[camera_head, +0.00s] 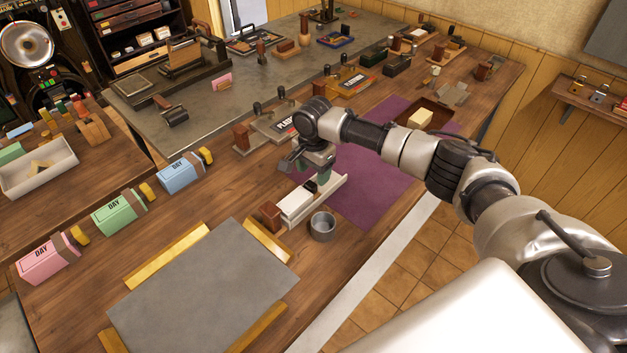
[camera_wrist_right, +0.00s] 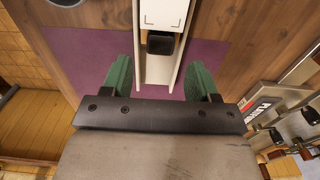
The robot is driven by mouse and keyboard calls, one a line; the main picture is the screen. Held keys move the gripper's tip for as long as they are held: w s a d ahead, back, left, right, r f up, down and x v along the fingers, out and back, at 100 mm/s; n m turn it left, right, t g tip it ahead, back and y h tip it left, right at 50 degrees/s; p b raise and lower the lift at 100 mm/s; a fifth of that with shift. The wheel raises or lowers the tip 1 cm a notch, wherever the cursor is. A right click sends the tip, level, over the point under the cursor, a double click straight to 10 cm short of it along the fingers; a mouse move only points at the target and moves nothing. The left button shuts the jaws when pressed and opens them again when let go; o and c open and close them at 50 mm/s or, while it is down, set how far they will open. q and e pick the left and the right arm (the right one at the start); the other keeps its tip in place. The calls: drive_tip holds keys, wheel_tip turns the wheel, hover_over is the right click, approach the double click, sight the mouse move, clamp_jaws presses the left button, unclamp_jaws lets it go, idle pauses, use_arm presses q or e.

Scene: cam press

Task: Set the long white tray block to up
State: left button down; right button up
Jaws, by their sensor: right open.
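The long white tray (camera_head: 331,191) lies on the wooden table beside the purple mat, with a white block (camera_head: 296,203) in it. A small black block stands by the white one; it also shows in the wrist view (camera_wrist_right: 160,43) at the end of the white block (camera_wrist_right: 165,12). A reddish-brown wooden piece (camera_head: 270,214) is at the tray's near end. My right gripper (camera_wrist_right: 160,80) is open over the far part of the tray, with one green finger on each side of it. Nothing is between the fingers but the tray's channel. My left gripper is not in view.
A grey metal cup (camera_head: 322,227) stands close beside the tray. The purple mat (camera_head: 372,190) is mostly clear. A grey board (camera_head: 200,290) with yellow strips lies in front. Metal-plated devices (camera_head: 272,127) with dark knobs stand behind my gripper.

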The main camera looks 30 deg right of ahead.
wheel_tip(320, 180, up, 7)
drive_tip(key=shift+f+b, duration=0.2)
drive_tip(key=shift+b, duration=0.2)
drive_tip(key=shift+s+f, duration=0.1)
